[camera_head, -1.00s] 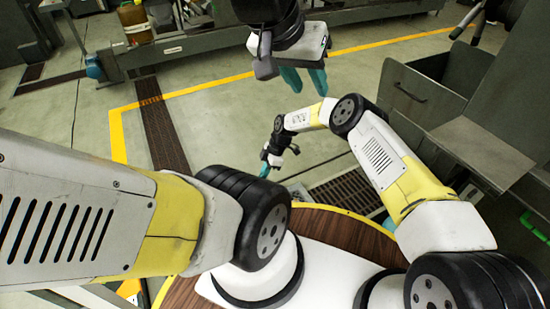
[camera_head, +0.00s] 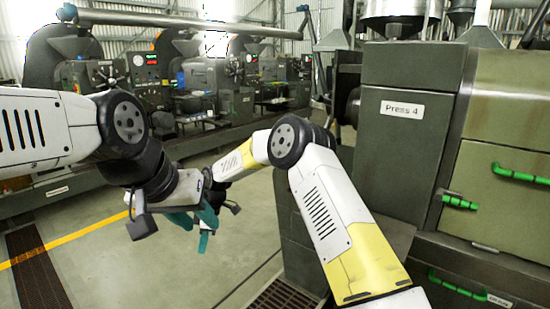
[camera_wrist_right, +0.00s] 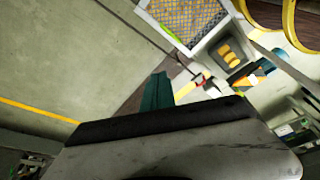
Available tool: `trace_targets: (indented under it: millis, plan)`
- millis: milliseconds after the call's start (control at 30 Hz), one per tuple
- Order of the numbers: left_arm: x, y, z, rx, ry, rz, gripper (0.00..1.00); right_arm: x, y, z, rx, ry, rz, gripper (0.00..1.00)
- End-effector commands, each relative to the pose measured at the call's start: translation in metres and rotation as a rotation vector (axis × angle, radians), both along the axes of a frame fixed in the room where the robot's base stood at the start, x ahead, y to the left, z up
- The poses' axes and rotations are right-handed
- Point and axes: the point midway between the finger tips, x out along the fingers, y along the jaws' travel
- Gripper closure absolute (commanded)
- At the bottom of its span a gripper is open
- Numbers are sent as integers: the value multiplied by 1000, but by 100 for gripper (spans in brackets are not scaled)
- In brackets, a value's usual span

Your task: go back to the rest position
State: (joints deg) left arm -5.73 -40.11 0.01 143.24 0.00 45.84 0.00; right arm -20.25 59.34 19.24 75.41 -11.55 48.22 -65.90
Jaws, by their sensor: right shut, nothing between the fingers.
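My left gripper (camera_head: 194,219) hangs at the left-centre of the head view, in front of the floor, with its teal fingers pointing down. Its two fingers appear apart with nothing between them. My right arm reaches in from the lower right, and my right gripper (camera_head: 204,242) hangs just below and behind the left one, partly hidden by it. In the right wrist view the right gripper's teal fingers (camera_wrist_right: 156,92) are together and empty, over the floor.
A green cabinet labelled Press 4 (camera_head: 402,150) stands close on the right, with green handles (camera_head: 520,172). Machines (camera_head: 215,80) line the back. Open floor (camera_head: 130,265) lies at lower left. The right wrist view shows a gridded tray (camera_wrist_right: 185,18) and a small dark bin (camera_wrist_right: 230,55).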

Motion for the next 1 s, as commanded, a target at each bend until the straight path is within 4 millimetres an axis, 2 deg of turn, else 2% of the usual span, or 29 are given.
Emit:
trace_targets:
  millis: [33,100,267,500,667,800,1000]
  plan:
    - [0,0,0,0,0,0,64,4,-15,24,-6,-16,-45,100]
    - [0,0,0,0,0,0,64,6,-34,53,-13,-30,-110,100]
    - [0,0,0,0,0,0,64,3,-80,112,-26,-59,-273,100]
    - [0,0,0,0,0,0,64,-19,-153,190,-24,-95,-534,100]
    - [0,0,0,0,0,0,64,-45,-201,232,-7,-114,-716,100]
    - [0,0,0,0,0,0,64,-74,-241,261,19,-125,-880,100]
    - [0,0,0,0,0,0,64,-123,-293,290,77,-127,-1116,100]
